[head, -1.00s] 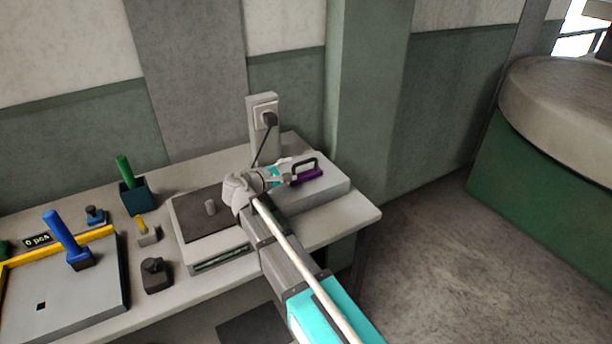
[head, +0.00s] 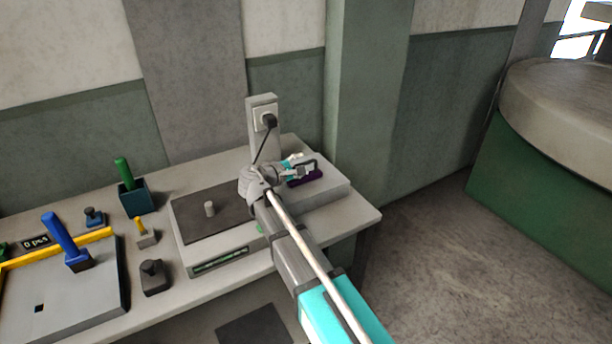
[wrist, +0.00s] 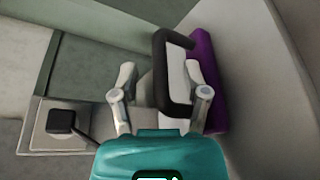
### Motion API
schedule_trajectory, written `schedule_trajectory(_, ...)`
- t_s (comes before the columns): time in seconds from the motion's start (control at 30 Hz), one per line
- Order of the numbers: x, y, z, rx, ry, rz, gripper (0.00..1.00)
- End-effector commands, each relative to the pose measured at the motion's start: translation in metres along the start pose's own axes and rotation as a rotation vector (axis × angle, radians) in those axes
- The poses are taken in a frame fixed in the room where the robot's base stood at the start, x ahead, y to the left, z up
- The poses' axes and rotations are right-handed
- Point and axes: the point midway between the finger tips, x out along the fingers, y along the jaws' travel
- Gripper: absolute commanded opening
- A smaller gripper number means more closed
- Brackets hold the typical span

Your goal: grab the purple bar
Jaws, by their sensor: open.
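The purple bar (head: 306,180) has a black loop handle (head: 313,165) and lies on a light grey block at the right end of the bench. My gripper (head: 300,170) is beside the handle, just above the bar, and hides part of both. In the wrist view the purple bar (wrist: 208,80) runs along the right side, with the black handle (wrist: 166,72) in front. My gripper (wrist: 160,88) is open. Its two fingers stand apart, with the handle reaching down between them; I cannot tell whether they touch it.
A wall socket with a black plug (head: 268,121) and cord is behind my gripper; the plug also shows in the wrist view (wrist: 62,121). A dark plate with a grey peg (head: 209,209) lies to the left. A blue-handled tool (head: 67,240) and green-handled tool (head: 123,172) stand farther left.

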Motion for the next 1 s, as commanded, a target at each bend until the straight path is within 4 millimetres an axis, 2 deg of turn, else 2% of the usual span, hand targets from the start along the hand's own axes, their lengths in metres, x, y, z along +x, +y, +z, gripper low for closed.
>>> schedule_trajectory(0.2,0.0141,-0.0006,-0.0005,0.0,0.001,0.0,0.6)
schedule_trajectory(0.73,0.0136,-0.0003,-0.0004,0.0,0.001,0.001,0.6)
schedule_trajectory(1.0,0.0136,-0.0003,-0.0004,0.0,0.001,0.001,0.09)
